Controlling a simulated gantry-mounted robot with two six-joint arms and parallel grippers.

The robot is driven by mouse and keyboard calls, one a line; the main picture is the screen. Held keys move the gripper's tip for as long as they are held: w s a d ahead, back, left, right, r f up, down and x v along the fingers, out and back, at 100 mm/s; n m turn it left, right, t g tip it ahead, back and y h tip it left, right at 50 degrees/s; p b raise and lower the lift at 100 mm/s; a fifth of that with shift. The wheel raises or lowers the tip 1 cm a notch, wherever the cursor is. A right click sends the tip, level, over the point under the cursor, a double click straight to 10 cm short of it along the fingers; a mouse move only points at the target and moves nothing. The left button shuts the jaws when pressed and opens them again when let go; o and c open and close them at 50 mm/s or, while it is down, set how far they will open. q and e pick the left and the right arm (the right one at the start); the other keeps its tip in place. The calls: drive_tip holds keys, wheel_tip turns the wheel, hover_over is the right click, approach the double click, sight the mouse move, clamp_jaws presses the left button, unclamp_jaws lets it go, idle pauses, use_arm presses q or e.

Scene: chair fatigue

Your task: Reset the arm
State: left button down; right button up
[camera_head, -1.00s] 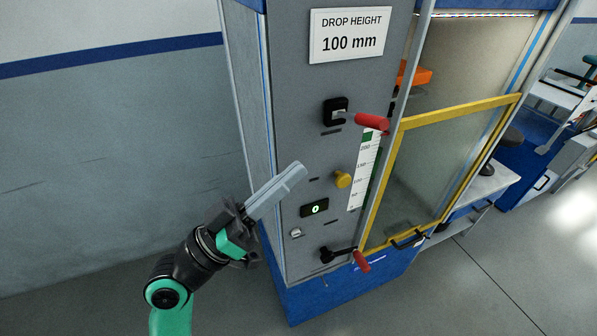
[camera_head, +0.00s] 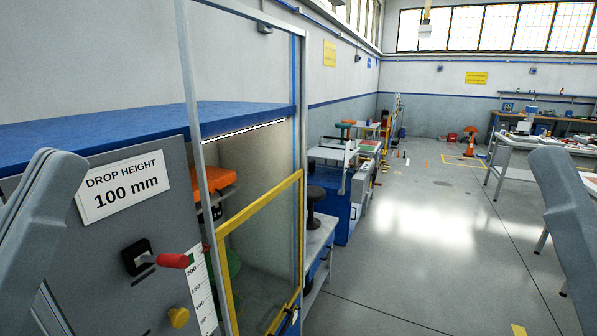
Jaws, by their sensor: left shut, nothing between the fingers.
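My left gripper (camera_head: 45,175) is close to the camera at the left edge, pointing up. Its grey fingers are shut and empty, and it overlaps the grey panel of the test machine in the picture. A grey finger shape of my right gripper (camera_head: 552,165) stands at the right edge, also pointing up; its jaw gap does not show. The machine's panel carries a red-handled lever (camera_head: 174,261) and a yellow knob (camera_head: 179,317). Neither gripper is seen touching them. The lower controls are out of view.
The drop height sign (camera_head: 122,186) reads 100 mm. A yellow-framed door (camera_head: 262,211) is beside the panel, with an orange part (camera_head: 212,181) behind it. Benches stand along the wall and at the far right. The grey floor (camera_head: 425,250) in the middle is open.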

use_arm(q)
drive_tip(key=a+r+n+y+p, duration=0.1)
drive_tip(key=r+y+p, duration=0.1)
drive_tip(key=r+p, duration=1)
drive_tip(key=a+r+n+y+p, duration=0.1)
drive_tip(key=r+n+y+p, duration=0.1)
drive_tip(key=r+p, duration=1.1)
drive_tip(key=a+r+n+t+y+p, duration=0.1)
drive_tip(key=a+r+y+p, duration=0.1)
drive_tip(key=r+p, duration=1.1)
drive_tip(key=shift+w+n+y, duration=0.4)
drive_tip(key=shift+y, duration=0.4)
wheel_tip(320, 180, down, 49)
drive_tip(key=b, duration=4.9)
drive_tip(key=shift+f, duration=0.15)
